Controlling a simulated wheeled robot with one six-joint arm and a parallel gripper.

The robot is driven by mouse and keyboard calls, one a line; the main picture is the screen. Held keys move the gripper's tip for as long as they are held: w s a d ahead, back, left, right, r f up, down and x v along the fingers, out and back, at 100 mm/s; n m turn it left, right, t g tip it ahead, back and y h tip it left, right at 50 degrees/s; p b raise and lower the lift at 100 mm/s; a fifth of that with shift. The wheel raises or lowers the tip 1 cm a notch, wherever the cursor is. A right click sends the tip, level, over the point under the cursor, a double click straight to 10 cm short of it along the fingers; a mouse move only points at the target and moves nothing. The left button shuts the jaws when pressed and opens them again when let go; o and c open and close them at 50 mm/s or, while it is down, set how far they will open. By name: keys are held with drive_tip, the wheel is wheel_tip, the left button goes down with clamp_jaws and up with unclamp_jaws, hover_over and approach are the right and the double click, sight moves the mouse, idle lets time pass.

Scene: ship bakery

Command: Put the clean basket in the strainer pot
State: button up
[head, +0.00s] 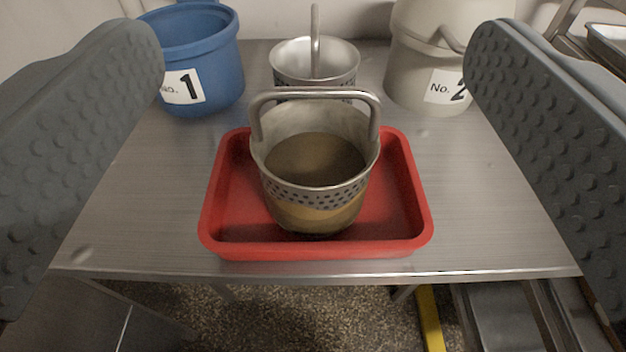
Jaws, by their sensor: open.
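My gripper (316,60) is open, its two grey studded fingers wide apart at the left and right sides of the head view, with nothing between them in contact. A bright metal basket (290,57) with an upright handle stands at the back of the table; it looks clean, and its lower part is hidden by the front basket. The front basket (318,196) has a perforated band, an arched handle and brown staining inside and low outside. It stands upright in a red tray (222,222). I cannot pick out a strainer pot for certain.
A blue bucket marked No. 1 (216,62) stands back left, and a pale bucket marked No. 2 (412,70) back right. The metal table (150,205) is bare on both sides of the tray. Its front edge lies just before the tray. A rack shows at the far right.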

drive_tip(key=shift+w+r, duration=0.15)
drive_tip(key=shift+w, duration=0.2)
drive_tip(key=c, duration=0.3)
drive_tip(key=w+g, duration=0.1)
drive_tip(key=w+r, duration=0.1)
drive_tip(key=w, duration=0.1)
drive_tip(key=shift+d+r+g, duration=0.1)
drive_tip(key=shift+d+g, duration=0.05)
drive_tip(key=shift+g, duration=0.25)
drive_tip(key=c, duration=0.7)
drive_tip(key=g+y, duration=0.2)
drive_tip(key=g, duration=1.4)
approach(316, 13)
drive_tip(key=f, duration=0.4)
drive_tip(key=a+f, duration=0.1)
drive_tip(key=f, duration=0.3)
drive_tip(key=a+f, duration=0.1)
drive_tip(key=f, duration=0.3)
drive_tip(key=shift+s+a, duration=0.1)
